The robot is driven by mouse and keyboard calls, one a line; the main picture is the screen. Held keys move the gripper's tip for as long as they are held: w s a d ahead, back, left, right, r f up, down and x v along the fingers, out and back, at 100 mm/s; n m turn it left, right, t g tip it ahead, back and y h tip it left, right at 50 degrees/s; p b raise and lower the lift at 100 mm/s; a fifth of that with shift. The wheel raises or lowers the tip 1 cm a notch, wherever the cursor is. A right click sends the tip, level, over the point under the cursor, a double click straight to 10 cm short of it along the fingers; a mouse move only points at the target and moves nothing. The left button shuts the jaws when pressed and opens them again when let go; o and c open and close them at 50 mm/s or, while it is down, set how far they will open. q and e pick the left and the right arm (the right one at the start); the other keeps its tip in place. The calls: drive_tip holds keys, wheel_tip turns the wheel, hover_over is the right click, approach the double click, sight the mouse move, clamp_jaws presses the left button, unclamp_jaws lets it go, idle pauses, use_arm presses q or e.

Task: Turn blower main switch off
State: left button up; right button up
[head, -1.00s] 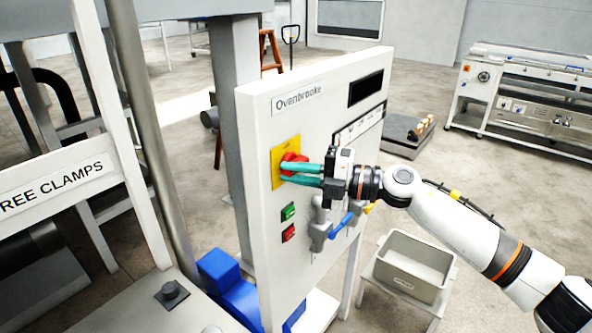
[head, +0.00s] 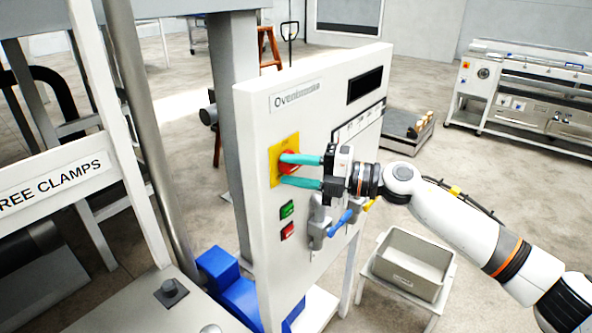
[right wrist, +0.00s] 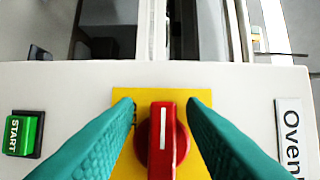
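The red rotary switch (head: 289,163) sits on a yellow plate (head: 275,169) on the white Ovenbrooke panel. In the right wrist view its raised red handle (right wrist: 162,140), with a white line, runs up and down the picture, crosswise to the line from the START button to the lettering. My right gripper (head: 284,168) is at the switch, its teal fingers spread to either side. In the right wrist view the fingertips (right wrist: 160,104) straddle the handle with a gap on both sides. The fingers hide part of the plate and knob. My left gripper is out of view.
Below the switch are a green START button (head: 287,210) and a red button (head: 287,231). Grey valves with a blue lever (head: 340,223) stand out from the panel under my right gripper. A grey bin (head: 410,265) stands at lower right.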

drive_tip(key=b+v, duration=0.5)
drive_tip(key=v, duration=0.7)
drive_tip(key=shift+w+f, duration=0.1)
